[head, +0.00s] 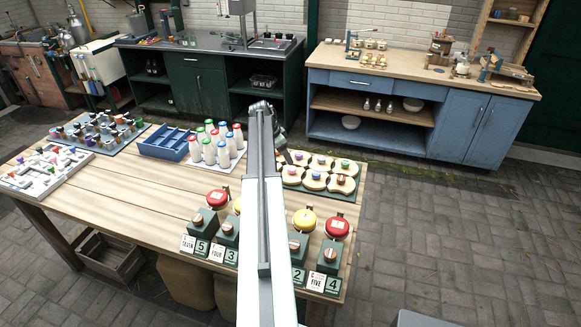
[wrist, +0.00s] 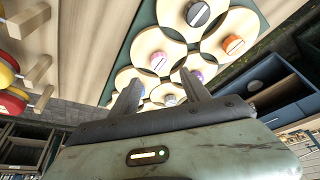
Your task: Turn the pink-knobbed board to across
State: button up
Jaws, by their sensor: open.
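Several pale wooden boards with coloured knobs lie on a green tray (head: 350,196) at the table's right end. In the wrist view a pinkish knob (wrist: 159,63) stands on one round board, with a stripe across its top; its colour is hard to separate from the purple knob (wrist: 196,76) nearby. In the head view the knobs are too small to match surely. My gripper (wrist: 161,80) is open and empty, its fingers apart above the boards. The head view shows it (head: 285,152) at the tray's far left edge, partly hidden by my arm.
Dark knobbed posts with red and yellow domes (head: 336,228) and number cards stand along the table's front. A blue cabinet (head: 455,125) stands behind.

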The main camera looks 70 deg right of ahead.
aim_at(292, 168)
jog(key=b+x, duration=0.7)
jog(key=x, duration=0.1)
jog(key=shift+w+a, duration=0.1)
jog(key=shift+r, duration=0.1)
grip_shut()
